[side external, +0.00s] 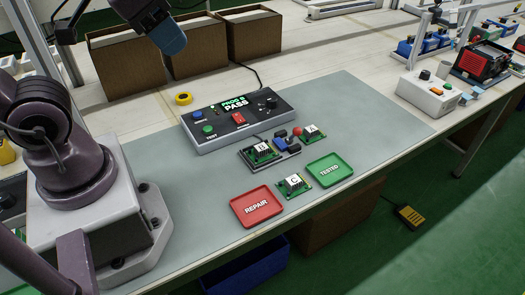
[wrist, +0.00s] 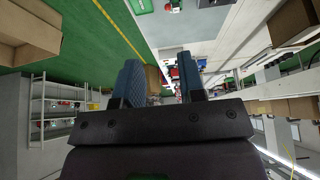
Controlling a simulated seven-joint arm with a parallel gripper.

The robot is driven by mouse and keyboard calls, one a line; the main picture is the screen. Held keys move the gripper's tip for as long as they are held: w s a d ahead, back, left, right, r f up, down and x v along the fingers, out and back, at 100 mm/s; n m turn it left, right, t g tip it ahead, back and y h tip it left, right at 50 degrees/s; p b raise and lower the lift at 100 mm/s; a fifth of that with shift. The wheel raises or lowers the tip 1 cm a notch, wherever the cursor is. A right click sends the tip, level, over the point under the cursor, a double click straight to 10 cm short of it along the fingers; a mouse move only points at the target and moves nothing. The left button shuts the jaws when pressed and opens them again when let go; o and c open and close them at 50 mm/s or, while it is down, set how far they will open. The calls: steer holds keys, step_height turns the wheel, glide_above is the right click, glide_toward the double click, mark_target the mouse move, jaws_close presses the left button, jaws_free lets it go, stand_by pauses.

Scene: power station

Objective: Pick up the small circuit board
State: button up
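Several small green circuit boards with white lettered labels are on the grey mat in the side view. One marked C (side external: 295,186) lies between the red REPAIR tray (side external: 257,207) and the green TESTED tray (side external: 330,170). Another (side external: 262,152) sits in a dark test fixture (side external: 284,153), its label seemingly D. A third (side external: 312,133) lies behind, its letter hard to read. My gripper (side external: 168,40) is raised at the upper left, well away from the boards. In the wrist view its blue fingers (wrist: 160,80) are apart with nothing held between them.
A grey tester (side external: 238,115) reading PASS stands behind the boards, with yellow tape (side external: 183,98) near it. Brown cartons (side external: 130,65) line the back. A control box (side external: 428,97) stands at the right. The mat's (side external: 385,115) right part is clear.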

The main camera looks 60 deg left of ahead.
steer(key=o, duration=0.4)
